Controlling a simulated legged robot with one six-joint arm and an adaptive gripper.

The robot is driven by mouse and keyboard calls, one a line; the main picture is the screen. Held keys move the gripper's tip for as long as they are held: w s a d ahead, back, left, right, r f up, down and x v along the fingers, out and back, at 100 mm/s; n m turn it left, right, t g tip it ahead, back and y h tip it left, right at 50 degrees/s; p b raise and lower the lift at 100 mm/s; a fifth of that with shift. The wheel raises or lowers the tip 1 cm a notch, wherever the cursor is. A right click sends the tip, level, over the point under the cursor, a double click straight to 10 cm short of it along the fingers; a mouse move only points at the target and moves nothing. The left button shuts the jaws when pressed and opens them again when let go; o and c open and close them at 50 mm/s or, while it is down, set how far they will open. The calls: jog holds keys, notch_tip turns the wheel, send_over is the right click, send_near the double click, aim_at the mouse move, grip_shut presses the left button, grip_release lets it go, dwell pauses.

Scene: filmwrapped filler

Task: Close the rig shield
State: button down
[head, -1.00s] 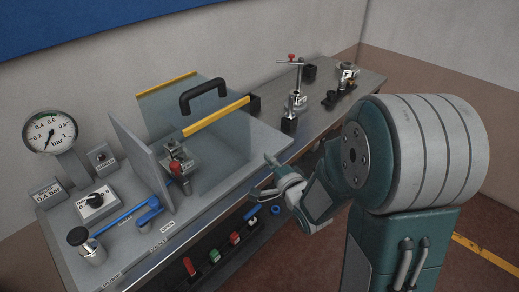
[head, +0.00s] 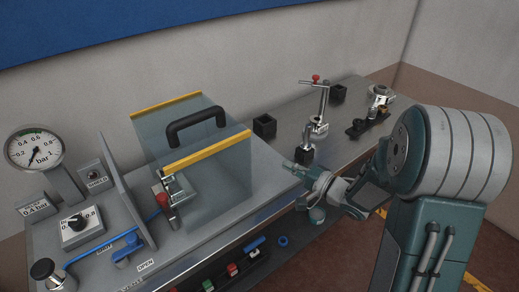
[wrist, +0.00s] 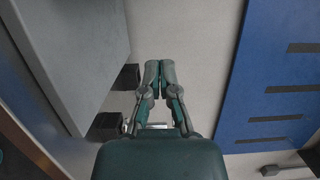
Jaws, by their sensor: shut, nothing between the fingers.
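The rig shield (head: 220,170) is a clear panelled cover with yellow edge strips and a black handle (head: 197,127) on top. It stands on the grey rig base at the left half of the bench in the head view. A small metal fitting with a red-capped valve (head: 167,205) sits by its left end, partly seen through the clear panel. My gripper (head: 290,165) is right of the shield, apart from it and from the handle. In the wrist view my gripper (wrist: 160,68) has its fingers together and holds nothing. The shield is not recognisable in the wrist view.
A grey upright plate (head: 127,205) stands left of the shield. A pressure gauge (head: 35,150), a knob box (head: 80,225) and a blue lever (head: 128,247) are at the far left. A metal stand (head: 316,125) and black blocks (head: 264,126) stand behind my gripper.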

jog(key=w+a, duration=0.1)
jog(key=a, duration=0.2)
jog(key=w+a, duration=0.2)
jog(key=a, duration=0.2)
jog(key=w+a, duration=0.1)
jog(key=a, duration=0.3)
jog(key=shift+w, duration=0.15)
